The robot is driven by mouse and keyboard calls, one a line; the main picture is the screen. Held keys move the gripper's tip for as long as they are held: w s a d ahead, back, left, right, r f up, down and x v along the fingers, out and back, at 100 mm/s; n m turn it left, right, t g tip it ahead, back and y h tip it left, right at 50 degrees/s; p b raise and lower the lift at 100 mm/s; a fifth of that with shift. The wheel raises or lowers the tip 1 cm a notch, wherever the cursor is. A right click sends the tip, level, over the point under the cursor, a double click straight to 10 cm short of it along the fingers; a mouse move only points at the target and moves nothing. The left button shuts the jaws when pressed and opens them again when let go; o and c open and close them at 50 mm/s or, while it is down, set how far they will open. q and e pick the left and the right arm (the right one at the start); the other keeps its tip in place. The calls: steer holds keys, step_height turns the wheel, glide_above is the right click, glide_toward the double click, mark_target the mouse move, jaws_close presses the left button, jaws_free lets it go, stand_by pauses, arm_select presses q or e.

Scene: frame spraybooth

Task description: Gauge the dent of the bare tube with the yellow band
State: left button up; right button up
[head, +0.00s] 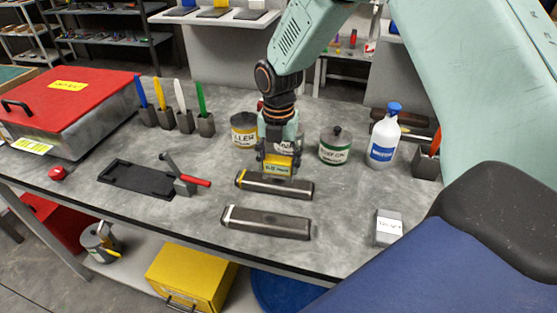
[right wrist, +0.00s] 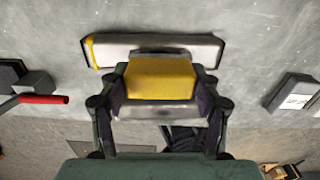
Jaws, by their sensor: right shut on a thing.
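The bare tube with the yellow band (head: 300,189) lies on the grey bench, its yellow band at the left end. It also shows in the right wrist view (right wrist: 205,50). My right gripper (head: 278,158) points down over this tube, shut on a yellow gauge block (head: 279,168) with a small label. In the right wrist view the gauge block (right wrist: 160,78) sits between the fingers, close against the tube's middle and hiding part of it. I cannot tell whether they touch. The dent is not clearly visible. My left gripper is not in view.
A second tube with a white band (head: 267,222) lies nearer the bench front. A grey labelled block (head: 387,228) is at right. A black tray (head: 136,180) and a red-handled tool (head: 182,180) are left.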

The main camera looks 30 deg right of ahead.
steer(key=shift+w+d, duration=0.1)
steer(key=shift+w, duration=0.05)
steer(key=shift+f, duration=0.3)
stand_by(0.3)
steer(key=shift+f, duration=0.1)
steer(key=shift+f, duration=0.25)
steer(key=o, duration=1.3)
steer(key=shift+r, duration=0.1)
steer(key=shift+o, duration=0.2)
